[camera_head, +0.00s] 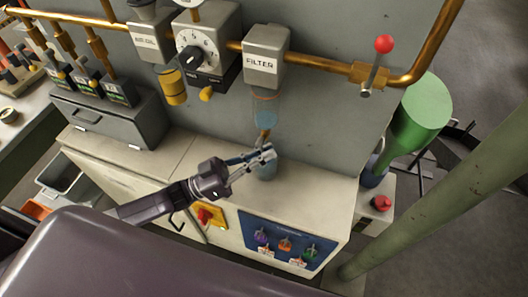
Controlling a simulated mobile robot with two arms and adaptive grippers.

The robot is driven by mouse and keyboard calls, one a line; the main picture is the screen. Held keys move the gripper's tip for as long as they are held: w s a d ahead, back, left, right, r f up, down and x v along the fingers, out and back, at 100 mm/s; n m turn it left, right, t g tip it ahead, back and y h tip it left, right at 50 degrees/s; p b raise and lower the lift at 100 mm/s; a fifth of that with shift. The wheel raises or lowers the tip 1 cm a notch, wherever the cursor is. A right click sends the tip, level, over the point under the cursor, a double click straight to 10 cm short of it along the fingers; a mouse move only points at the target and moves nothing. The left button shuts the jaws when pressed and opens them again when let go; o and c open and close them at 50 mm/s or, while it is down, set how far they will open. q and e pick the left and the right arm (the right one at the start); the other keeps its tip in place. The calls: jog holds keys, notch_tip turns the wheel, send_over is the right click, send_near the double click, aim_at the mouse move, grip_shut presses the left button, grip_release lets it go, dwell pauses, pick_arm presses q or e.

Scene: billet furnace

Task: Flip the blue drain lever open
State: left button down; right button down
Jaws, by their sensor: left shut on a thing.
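The grey FILTER box (266,57) hangs on the pipe at the wall, with a translucent blue bowl (265,115) below it. A small brass-coloured drain fitting (264,134) shows under the bowl. My left gripper (267,154) is at this drain, just below the fitting, with its fingers closed together. My right gripper is not in view.
A dial box (206,45) and other pipe units sit left of the filter. A red-knobbed lever (384,45) is on the pipe at right. The counter (320,190) right of the cup is clear. A blue switch panel (285,240) is on its front.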

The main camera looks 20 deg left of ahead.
pick_arm(q)
jog(key=m+g+p, duration=0.1)
jog(key=p, duration=0.1)
jog(key=m+g+y+p, duration=0.1)
jog(key=shift+a+r+p, duration=0.25)
jog(key=shift+a+p, duration=0.1)
jog(key=shift+a, duration=0.05)
jog(key=shift+a+f+m+g+y+p, duration=0.2)
jog(key=shift+f+m+g+y+p, duration=0.15)
jog(key=shift+y+p, duration=0.2)
jog(key=c, duration=2.1)
grip_release()
